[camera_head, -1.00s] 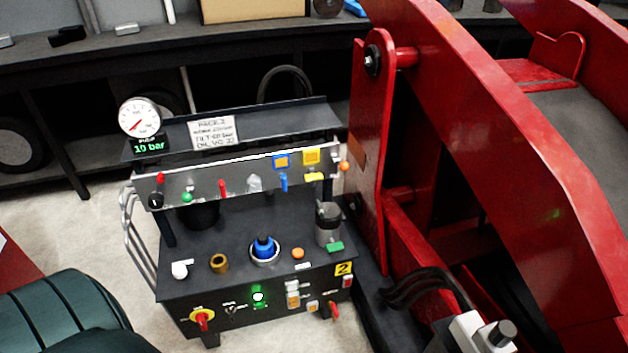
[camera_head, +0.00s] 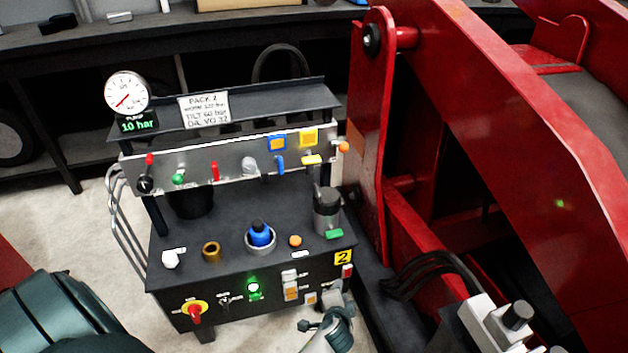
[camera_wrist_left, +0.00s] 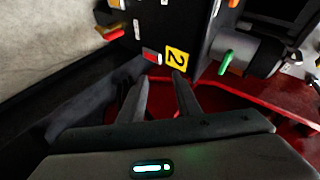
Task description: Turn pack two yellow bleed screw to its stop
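Pack two (camera_head: 205,285) is a dark hydraulic unit with a valve panel (camera_head: 200,172), a "PACK 2" sign (camera_head: 204,109) and a yellow "2" label (camera_head: 342,258). On the panel's right, a small yellow handle (camera_head: 312,160) sits under a yellow square (camera_head: 309,137); I cannot tell whether this handle is the bleed screw. My left gripper (camera_head: 325,308) is at the unit's lower right front corner, below the "2" label. In the left wrist view its two fingers (camera_wrist_left: 162,88) stand apart with nothing between them, pointing toward the "2" label (camera_wrist_left: 177,59). My right gripper is not in view.
A red steel frame (camera_head: 378,150) stands right of the unit, with black hoses (camera_head: 430,268) at its foot. A gauge (camera_head: 126,92) stands over a display reading 10 bar. A teal ribbed body (camera_head: 50,312) is at lower left. A blue knob (camera_head: 261,235) stands on the unit's top.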

